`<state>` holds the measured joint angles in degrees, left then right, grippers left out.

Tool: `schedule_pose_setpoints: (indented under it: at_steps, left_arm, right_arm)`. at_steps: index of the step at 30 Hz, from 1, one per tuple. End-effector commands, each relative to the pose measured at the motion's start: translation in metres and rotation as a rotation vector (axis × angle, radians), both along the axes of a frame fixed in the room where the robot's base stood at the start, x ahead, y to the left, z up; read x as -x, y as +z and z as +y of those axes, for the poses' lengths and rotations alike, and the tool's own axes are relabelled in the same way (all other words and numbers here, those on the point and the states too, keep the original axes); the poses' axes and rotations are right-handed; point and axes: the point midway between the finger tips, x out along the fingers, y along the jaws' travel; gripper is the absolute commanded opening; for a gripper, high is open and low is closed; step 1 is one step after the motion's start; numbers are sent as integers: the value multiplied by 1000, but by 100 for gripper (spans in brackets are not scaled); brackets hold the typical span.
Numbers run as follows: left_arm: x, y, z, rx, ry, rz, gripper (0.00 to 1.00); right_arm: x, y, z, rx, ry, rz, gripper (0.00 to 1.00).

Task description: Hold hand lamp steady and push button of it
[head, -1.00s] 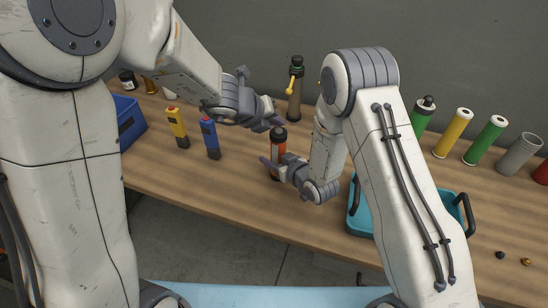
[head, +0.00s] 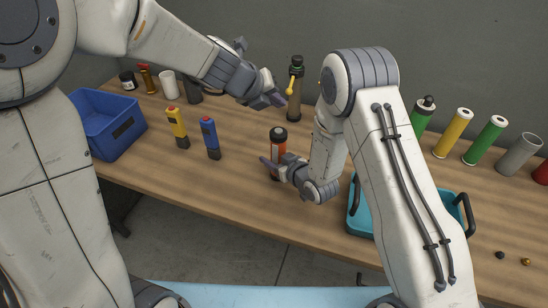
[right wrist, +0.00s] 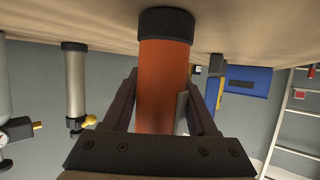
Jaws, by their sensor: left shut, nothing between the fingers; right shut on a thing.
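The hand lamp (head: 278,144) is an orange-red cylinder with a black top, upright on the wooden table in the head view. In the right wrist view, which looks upside down, its orange body (right wrist: 163,80) stands between my fingers with its black end at the table. My right gripper (head: 274,167) is shut on the lamp low on its body. A small grey part shows on its side there; I cannot make out the button. My left gripper (head: 276,99) is shut and empty, above and behind the lamp, apart from it.
A yellow torch (head: 178,128) and a blue torch (head: 211,138) stand left of the lamp. A blue bin (head: 128,132) is farther left. A teal basket (head: 358,215) and several coloured cylinders are on the right.

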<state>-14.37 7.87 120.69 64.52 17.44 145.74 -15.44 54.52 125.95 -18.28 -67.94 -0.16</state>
Motion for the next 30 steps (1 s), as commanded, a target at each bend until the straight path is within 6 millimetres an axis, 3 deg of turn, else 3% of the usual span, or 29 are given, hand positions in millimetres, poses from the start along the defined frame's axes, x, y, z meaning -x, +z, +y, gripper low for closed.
schedule_pose_setpoints:
  at_steps: [11, 12, 14, 15, 25, 30]
  left_arm:
    - [0, 2, 0, 0, 1, 2, 0]
    - [0, 2, 0, 0, 1, 2, 0]
    - [0, 2, 0, 0, 1, 2, 0]
    - [0, 2, 0, 0, 1, 2, 0]
    - [0, 2, 0, 0, 1, 2, 0]
    - [0, 2, 0, 0, 1, 2, 0]
  right_arm:
    - [0, 1, 0, -1, 0, -2, 0]
    - [0, 1, 0, -1, 0, -2, 66]
    - [0, 1, 0, -1, 0, -2, 89]
    - [0, 1, 0, -1, 0, -1, 93]
    - [2, 1, -2, 0, 0, 0, 93]
    - [19, 10, -14, -1, -3, 1, 93]
